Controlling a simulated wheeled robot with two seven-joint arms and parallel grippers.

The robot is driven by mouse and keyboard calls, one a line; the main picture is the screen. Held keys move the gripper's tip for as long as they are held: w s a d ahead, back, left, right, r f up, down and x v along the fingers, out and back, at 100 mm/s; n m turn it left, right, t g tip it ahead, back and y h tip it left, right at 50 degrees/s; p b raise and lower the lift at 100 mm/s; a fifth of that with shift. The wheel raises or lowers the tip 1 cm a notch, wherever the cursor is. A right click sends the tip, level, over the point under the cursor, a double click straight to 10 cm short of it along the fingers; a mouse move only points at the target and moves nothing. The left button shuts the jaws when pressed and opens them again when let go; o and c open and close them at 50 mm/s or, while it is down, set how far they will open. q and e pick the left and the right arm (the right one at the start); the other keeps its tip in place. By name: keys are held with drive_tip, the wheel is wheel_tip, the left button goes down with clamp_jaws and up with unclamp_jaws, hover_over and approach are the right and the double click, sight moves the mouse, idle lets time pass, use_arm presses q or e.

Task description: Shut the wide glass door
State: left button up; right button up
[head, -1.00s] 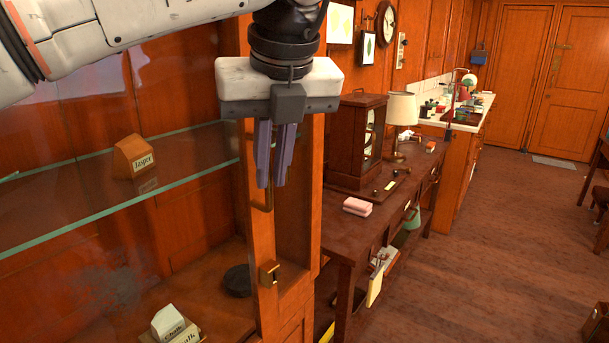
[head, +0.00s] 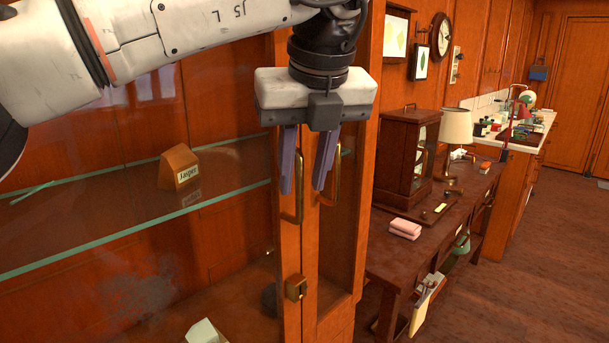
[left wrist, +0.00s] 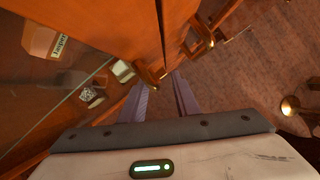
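The wide glass door (head: 110,225) fills the left of the head view, with a smudge on its pane. Its wooden right stile carries a long brass handle (head: 298,205) and, lower down, a small brass latch (head: 295,287). A second brass handle (head: 335,185) shows on the narrower glazed part to the right. I cannot tell how far the wide door stands from its frame. My left gripper (head: 305,190) points down in front of the stile, fingers apart and nothing between them; the left finger partly covers the handle. Its fingers also show in the left wrist view (left wrist: 163,95). My right gripper is out of view.
Behind the glass are a shelf (head: 120,215), a wooden block labelled Jasper (head: 180,167) and a pale block (head: 205,332). To the right, a dark side table (head: 385,255) holds a wooden case (head: 405,160), a lamp (head: 456,128) and pink blocks (head: 405,228). Open floor (head: 530,260) lies further right.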

use_arm(q)
drive_tip(key=a+p+v, duration=0.1)
drive_tip(key=v, duration=0.9)
drive_tip(key=shift+s+d+r, duration=0.25)
drive_tip(key=shift+s+d, duration=0.05)
drive_tip(key=shift+d, duration=0.2)
